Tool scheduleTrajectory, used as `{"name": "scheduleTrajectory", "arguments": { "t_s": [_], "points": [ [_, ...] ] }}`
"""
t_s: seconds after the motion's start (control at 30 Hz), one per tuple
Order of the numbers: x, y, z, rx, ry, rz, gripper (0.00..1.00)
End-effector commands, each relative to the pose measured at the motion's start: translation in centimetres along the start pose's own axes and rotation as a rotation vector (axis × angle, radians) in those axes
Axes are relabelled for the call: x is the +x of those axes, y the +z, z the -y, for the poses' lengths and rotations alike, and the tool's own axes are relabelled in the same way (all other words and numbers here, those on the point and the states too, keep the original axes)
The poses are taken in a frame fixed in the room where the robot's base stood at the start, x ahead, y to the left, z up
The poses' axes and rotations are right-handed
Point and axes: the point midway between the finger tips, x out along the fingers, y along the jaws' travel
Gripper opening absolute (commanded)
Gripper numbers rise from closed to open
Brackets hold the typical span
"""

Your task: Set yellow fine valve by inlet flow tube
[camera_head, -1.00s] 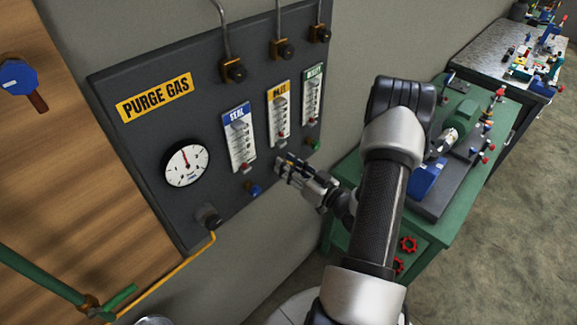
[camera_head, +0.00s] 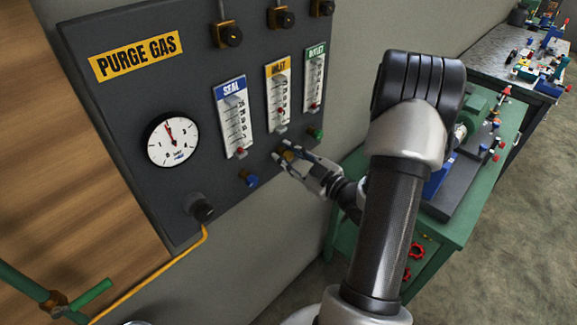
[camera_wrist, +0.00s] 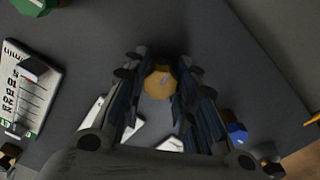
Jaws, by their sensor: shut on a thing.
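The yellow fine valve knob (camera_head: 287,155) is at the bottom of the dark purge gas panel, below the inlet flow tube (camera_head: 278,95) with its yellow label. My gripper (camera_head: 284,158) is shut on this knob, fingers reaching in from the lower right. In the wrist view the yellow knob (camera_wrist: 161,82) sits between the two fingers (camera_wrist: 160,92), its front face uncovered. A small red mark shows low in the inlet tube, but its scale is too small to read. The fingers hide most of the inlet tube in the wrist view.
The blue knob (camera_head: 248,179) sits left of my gripper, under the seal tube (camera_head: 233,118). The green knob (camera_head: 316,134) is close on the right, under the outlet tube (camera_head: 313,80). A round gauge (camera_head: 172,139) is at left. A green bench (camera_head: 455,235) stands at right.

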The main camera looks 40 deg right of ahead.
Motion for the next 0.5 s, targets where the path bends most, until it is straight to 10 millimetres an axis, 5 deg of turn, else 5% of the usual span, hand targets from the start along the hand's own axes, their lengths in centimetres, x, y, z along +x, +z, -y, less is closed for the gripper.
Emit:
{"name": "scheduleTrajectory", "arguments": {
  "t_s": [0.5],
  "points": [
    [-0.01,0.14,0.13,-0.285,0.0,0.0,0.02]
  ]
}}
